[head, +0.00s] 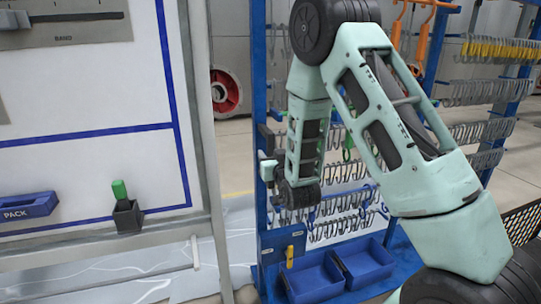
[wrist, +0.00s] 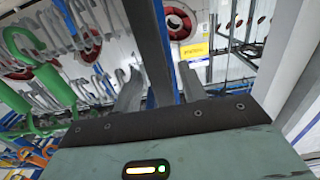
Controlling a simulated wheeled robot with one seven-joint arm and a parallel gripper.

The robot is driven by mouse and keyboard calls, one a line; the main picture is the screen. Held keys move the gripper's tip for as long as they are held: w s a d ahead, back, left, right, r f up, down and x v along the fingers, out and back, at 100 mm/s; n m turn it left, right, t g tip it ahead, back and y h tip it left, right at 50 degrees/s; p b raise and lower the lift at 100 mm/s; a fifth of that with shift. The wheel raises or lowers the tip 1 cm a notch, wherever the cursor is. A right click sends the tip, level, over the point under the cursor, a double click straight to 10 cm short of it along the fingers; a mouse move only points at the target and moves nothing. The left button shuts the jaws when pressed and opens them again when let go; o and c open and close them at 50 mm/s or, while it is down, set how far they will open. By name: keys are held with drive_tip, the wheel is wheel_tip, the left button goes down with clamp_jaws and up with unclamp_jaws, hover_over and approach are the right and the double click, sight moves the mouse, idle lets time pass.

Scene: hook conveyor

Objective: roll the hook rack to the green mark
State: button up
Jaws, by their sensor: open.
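The hook rack (head: 259,90) is a blue upright frame with several rows of metal hooks and blue bins at its foot. My gripper (head: 268,170) is at the rack's left post in the head view, partly hidden by my arm. In the wrist view my gripper (wrist: 155,72) has its two grey fingers apart. I cannot make out a green mark on the floor in either view.
A white board (head: 85,100) with blue lines stands close on the left, with a blue PACK bin (head: 28,205) and a dark holder (head: 128,217) with a green handle. Green hooks (wrist: 45,75) hang left of the fingers. Blue bins (head: 315,277) stand low on the rack.

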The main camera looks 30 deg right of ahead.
drive_tip(key=shift+w+d, duration=0.2)
drive_tip(key=shift+w, duration=0.35)
clamp_jaws()
drive_tip(key=s+d+b, duration=0.4)
drive_tip(key=d, duration=0.9)
drive_tip(key=shift+d, duration=0.3)
unclamp_jaws()
